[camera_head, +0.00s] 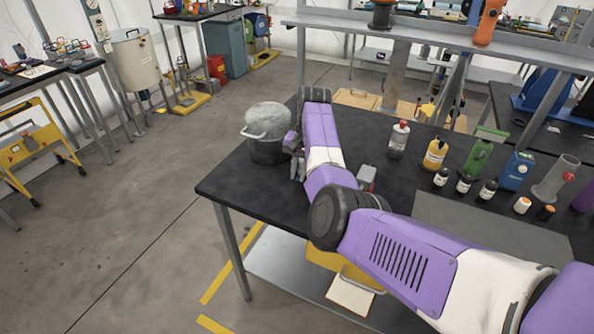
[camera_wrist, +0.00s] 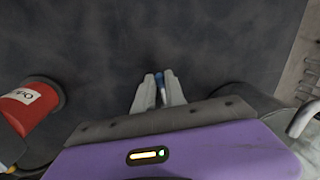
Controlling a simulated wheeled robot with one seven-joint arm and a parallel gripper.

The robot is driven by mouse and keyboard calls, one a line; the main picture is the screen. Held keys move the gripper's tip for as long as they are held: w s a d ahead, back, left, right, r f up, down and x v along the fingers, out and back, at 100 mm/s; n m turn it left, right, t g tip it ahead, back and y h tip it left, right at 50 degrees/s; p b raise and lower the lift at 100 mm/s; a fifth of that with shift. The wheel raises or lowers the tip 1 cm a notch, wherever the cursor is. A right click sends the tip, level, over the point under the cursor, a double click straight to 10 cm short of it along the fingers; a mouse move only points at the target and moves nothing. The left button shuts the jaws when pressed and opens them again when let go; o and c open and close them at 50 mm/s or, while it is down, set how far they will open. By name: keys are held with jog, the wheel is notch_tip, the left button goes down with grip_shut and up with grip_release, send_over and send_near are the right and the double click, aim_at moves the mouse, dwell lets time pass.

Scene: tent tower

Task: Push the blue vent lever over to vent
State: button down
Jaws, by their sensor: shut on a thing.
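My gripper (camera_wrist: 159,88) points down at the dark bench top. Its two fingers are close together, shut on a small blue piece (camera_wrist: 161,78), which looks like the blue vent lever. Only a thin part of it shows between the fingertips; what it is fixed to is hidden. In the head view my gripper (camera_head: 296,155) is beside the dark pot, mostly hidden by my purple arm, and the lever cannot be seen. I cannot tell which way the lever leans.
Bottles, a green can (camera_head: 477,158) and a blue can (camera_head: 516,171) stand right. The bench's left front corner (camera_head: 222,190) is bare.

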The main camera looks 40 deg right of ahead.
jog(key=n, duration=0.1)
jog(key=s+d+n+p, duration=0.1)
jog(key=n, duration=0.1)
jog(key=shift+r, duration=0.1)
jog(key=shift+s+d+n+g+y, duration=0.2)
jog(key=shift+d+n+g+y, duration=0.1)
jog(key=shift+n, duration=0.8)
jog(key=shift+d, duration=0.1)
jog(key=c, duration=1.4)
grip_release()
jog(key=shift+s+d+r+b, duration=0.15)
jog(key=shift+r, duration=1.1)
jog(key=shift+s+d+r+b, duration=0.1)
jog(key=shift+d+r+b, duration=0.1)
jog(key=shift+r, duration=1.1)
jog(key=shift+s+d+r+b, duration=0.15)
jog(key=shift+r, duration=1.1)
